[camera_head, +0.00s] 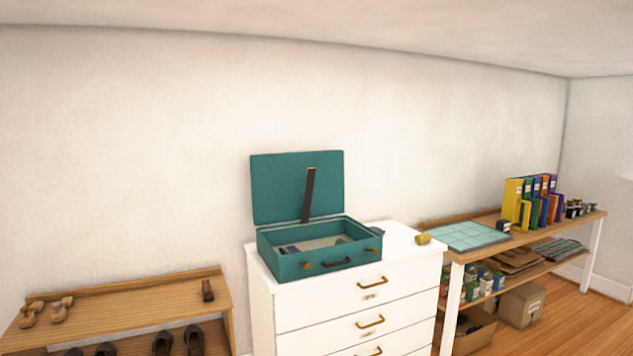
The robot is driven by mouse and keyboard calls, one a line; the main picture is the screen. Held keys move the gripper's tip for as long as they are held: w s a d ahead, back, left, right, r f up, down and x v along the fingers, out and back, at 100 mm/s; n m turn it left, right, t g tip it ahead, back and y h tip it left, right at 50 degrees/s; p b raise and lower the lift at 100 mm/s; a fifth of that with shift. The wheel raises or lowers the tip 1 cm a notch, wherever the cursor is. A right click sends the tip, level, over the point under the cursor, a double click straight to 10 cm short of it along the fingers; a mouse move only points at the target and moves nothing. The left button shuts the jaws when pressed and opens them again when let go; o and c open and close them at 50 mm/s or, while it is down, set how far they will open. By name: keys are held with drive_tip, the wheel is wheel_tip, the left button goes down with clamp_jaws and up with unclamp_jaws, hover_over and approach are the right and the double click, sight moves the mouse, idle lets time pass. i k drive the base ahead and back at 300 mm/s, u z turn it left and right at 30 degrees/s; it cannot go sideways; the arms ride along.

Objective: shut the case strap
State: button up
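A teal case (310,268) stands on top of a white chest of drawers (345,308). Its lid (280,185) is raised upright against the wall side. A dark strap (308,195) stands up in front of the lid, slightly tilted. The case front has a brown handle (327,263) and small brass-coloured fittings at either side of it. Some small dark and bluish items lie inside, too small to name. My gripper is not in this view.
To the right is a wooden table (591,216) with a cutting mat (466,236) and coloured binders (513,200). A wooden shoe rack (130,302) stands at left.

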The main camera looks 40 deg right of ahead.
sight(311, 173)
drive_tip(key=z, duration=0.05)
drive_tip(key=i, duration=1)
drive_tip(key=u, duration=0.05)
